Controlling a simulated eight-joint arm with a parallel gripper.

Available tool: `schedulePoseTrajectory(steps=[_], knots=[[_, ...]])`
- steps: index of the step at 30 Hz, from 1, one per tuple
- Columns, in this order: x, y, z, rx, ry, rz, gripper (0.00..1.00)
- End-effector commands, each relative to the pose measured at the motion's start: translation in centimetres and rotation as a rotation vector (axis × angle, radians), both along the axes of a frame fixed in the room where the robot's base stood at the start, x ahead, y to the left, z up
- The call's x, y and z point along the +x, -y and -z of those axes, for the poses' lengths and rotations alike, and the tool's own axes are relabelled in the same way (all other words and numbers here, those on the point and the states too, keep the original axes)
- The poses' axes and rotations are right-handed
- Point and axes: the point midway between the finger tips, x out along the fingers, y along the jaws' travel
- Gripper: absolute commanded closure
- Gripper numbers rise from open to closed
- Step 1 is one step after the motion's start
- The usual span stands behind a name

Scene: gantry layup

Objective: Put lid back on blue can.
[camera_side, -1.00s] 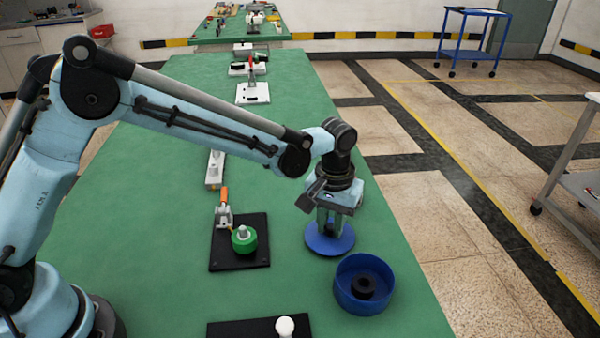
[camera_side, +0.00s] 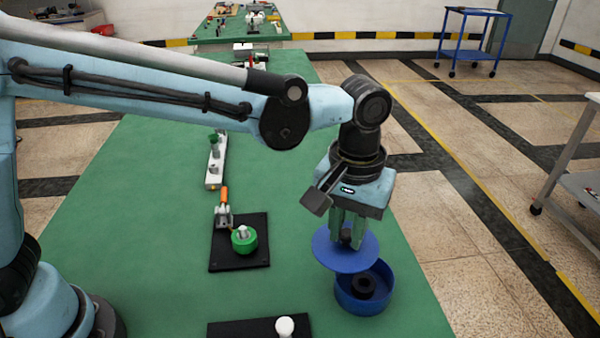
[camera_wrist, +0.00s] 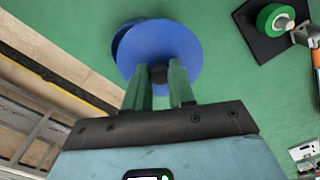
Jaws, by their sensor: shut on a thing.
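The blue lid (camera_side: 340,254) is a flat disc with a dark knob (camera_side: 346,237). My gripper (camera_side: 347,238) is shut on the knob and holds the lid above the table, over the back left part of the can. The blue can (camera_side: 364,297) stands upright and open on the table, with a black ring-shaped part (camera_side: 363,286) inside. In the wrist view the lid (camera_wrist: 160,48) hides most of the can, whose rim (camera_wrist: 118,40) shows only at the left. The lid is off to one side of the can, not centred over it.
A black plate with a green round part (camera_side: 244,239) and an orange-handled clamp (camera_side: 224,205) lies left of the can. Another black plate with a white knob (camera_side: 285,326) is at the front. The table's right edge (camera_side: 425,265) is close to the can.

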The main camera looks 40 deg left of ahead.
Motion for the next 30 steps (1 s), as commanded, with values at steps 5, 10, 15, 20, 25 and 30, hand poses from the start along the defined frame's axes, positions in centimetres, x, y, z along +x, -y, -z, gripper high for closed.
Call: schedulePoseTrajectory(steps=[5, 10, 15, 20, 25, 30], knots=[[1.2, 2.6, -0.4, -0.001, 0.001, 0.049, 1.0], [1.7, 3.6, -0.3, -0.001, 0.002, 0.071, 1.0], [1.8, 3.6, 0.8, -0.002, 0.002, 0.072, 1.0], [1.8, 3.6, 2.2, -0.002, 0.002, 0.072, 1.0], [1.7, 3.6, 3.7, -0.003, 0.003, 0.072, 1.0], [1.8, 3.6, 5.0, -0.002, 0.002, 0.071, 1.0]])
